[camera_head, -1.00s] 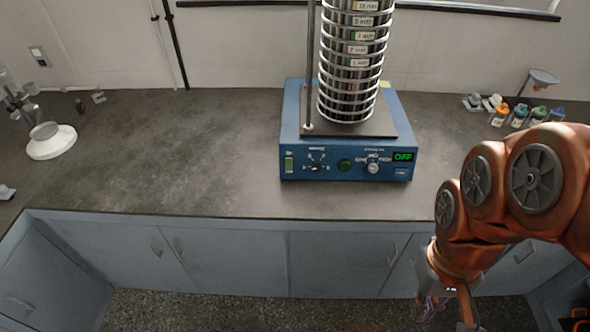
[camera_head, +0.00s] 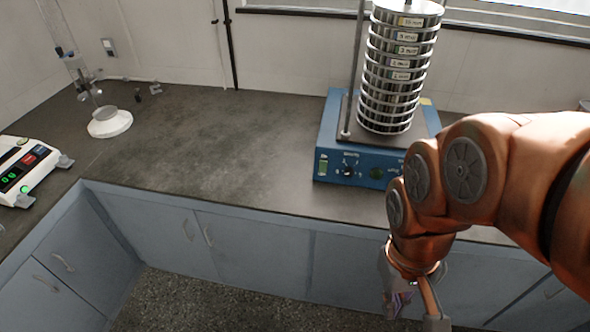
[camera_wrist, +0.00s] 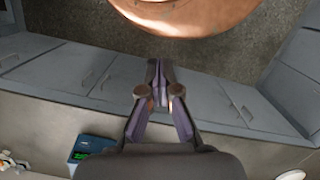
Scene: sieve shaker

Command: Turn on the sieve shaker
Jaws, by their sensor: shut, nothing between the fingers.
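The sieve shaker (camera_head: 329,158) is a blue box on the dark counter with a tall stack of metal sieves (camera_head: 395,75) on top. Its front panel shows a green switch (camera_head: 323,166) at the left, a dial (camera_head: 349,167) and a dark green round button (camera_head: 376,173). My arm hides the right part of the panel, with its display. My gripper (camera_wrist: 158,67) is shut and empty in the wrist view, pointing at the cabinets. In the head view it hangs low in front of the counter, partly cropped, apart from the shaker. The shaker also shows in the wrist view (camera_wrist: 91,145), with a green display.
A balance with red and blue keys (camera_head: 27,168) stands at the far left. A stand with a white round base (camera_head: 110,122) is at the back left. The counter (camera_head: 210,140) between them and the shaker is clear. Blue cabinets (camera_head: 255,252) run below its edge.

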